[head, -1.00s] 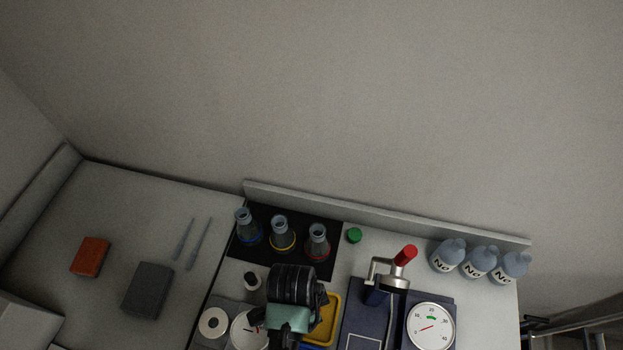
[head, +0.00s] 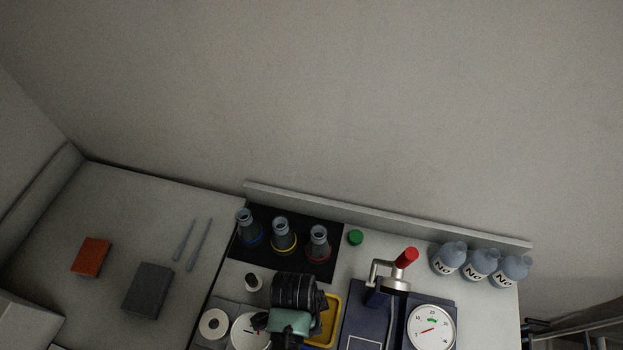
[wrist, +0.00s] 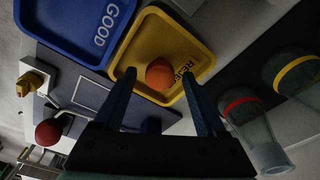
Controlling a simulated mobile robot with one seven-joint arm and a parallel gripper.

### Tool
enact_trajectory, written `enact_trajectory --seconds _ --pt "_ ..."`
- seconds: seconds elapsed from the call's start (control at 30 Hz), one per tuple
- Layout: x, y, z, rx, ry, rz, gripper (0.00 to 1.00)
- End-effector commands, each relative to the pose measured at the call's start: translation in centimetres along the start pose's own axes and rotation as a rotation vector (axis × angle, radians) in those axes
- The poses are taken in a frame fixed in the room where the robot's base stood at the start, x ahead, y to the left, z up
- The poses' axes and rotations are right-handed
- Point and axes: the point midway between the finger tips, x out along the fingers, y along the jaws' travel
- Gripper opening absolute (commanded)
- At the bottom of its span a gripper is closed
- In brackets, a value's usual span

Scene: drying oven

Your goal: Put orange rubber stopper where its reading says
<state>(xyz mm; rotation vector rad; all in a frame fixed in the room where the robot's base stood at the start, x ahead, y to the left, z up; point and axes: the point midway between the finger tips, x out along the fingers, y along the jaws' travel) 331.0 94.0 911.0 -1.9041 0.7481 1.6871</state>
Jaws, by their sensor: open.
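The orange rubber stopper (wrist: 160,74) sits within the yellow tray (wrist: 157,30), whose partly hidden label begins "REJE". My gripper (wrist: 159,80) is open, its two blue fingers apart on either side of the stopper in the wrist view. I cannot tell whether they touch it. In the head view my arm covers the stopper, and only part of the yellow tray (head: 327,325) shows. The blue tray (wrist: 85,18) marked GOOD lies beside the yellow one. The round gauge (head: 431,328) has its needle low, near the 0 end, away from the green band.
A press with a red-handled lever (head: 406,257) stands beside the gauge. Flasks with coloured rings (head: 283,236) stand on a black mat at the back. A green stopper (head: 355,237) and several bottles (head: 447,258) are along the back ledge.

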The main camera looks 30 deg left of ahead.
Motion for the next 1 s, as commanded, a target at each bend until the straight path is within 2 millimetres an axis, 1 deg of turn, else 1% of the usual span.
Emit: enact_trajectory --seconds 0.17,0.27,0.6,0.7,0.83,1.0 --pt "-0.8 -0.1 -0.1 0.0 0.001 -0.003 0.73" --pt "-2.1 -0.1 -0.1 0.0 0.002 -0.004 0.73" --pt "-9.1 -0.1 -0.1 0.0 0.002 -0.005 0.73" --pt "-10.6 -0.1 -0.1 -0.001 0.001 -0.003 0.73" --pt "-11.9 -0.1 -0.1 0.0 0.001 -0.002 0.73" --pt "-12.3 0.0 -0.1 0.0 0.0 0.0 0.73"
